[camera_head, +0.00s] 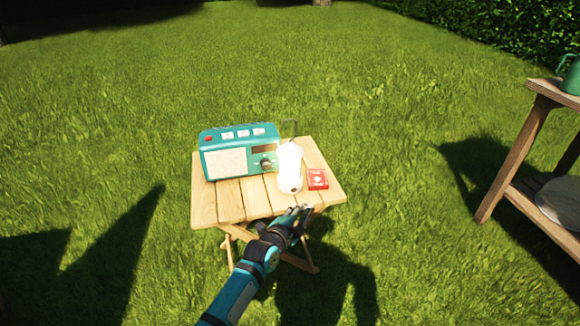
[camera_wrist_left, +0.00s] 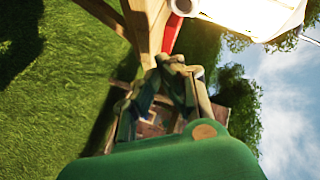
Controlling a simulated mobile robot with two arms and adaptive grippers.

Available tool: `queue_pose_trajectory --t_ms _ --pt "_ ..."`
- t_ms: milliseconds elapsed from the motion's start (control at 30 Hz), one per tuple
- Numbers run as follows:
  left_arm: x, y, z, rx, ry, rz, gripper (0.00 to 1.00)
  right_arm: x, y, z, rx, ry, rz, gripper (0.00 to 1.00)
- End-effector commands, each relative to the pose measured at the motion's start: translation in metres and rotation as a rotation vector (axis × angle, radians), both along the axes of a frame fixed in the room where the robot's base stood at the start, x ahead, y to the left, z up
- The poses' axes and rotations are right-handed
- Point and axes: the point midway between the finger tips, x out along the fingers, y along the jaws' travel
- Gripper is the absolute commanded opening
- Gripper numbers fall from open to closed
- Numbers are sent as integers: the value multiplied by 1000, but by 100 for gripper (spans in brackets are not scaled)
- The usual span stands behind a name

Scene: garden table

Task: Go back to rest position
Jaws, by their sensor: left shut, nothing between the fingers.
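My left gripper (camera_head: 298,212) is at the near right edge of the small wooden table (camera_head: 230,205), its arm coming in from below. It is shut with nothing between its fingers. It also shows in the left wrist view (camera_wrist_left: 178,62), close to the table's edge. My right gripper is in neither view.
On the table stand a teal radio (camera_head: 225,162), a white rounded object (camera_head: 290,170) and a small red box (camera_head: 317,179). A wooden shelf (camera_head: 510,170) with a green can (camera_head: 571,76) stands at the right. Open grass surrounds the table.

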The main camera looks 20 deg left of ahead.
Motion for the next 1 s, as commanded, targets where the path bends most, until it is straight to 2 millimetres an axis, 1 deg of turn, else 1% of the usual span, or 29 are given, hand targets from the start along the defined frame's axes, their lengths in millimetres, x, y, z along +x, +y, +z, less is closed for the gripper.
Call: queue_pose_trajectory --t_ms 100,467,567,667,767,800,867,900,1000 --pt "-1 -1 0 0 0 0 0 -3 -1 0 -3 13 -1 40" --pt "-2 -1 0 -2 1 0 0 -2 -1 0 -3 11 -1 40" --pt "-14 -3 -8 -28 43 -4 0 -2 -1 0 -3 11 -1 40" --pt "-50 -9 -26 -103 166 -1 0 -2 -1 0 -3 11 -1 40" --pt "-114 -13 -48 -214 369 45 0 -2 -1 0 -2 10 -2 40" --pt "-143 -13 -55 -261 458 82 0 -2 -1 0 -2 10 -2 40" --pt "-183 -11 -60 -320 572 148 0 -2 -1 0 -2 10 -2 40" --pt "-206 -9 -62 -354 636 194 0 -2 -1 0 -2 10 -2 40" --pt "-251 -2 -63 -415 754 298 0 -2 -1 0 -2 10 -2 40"
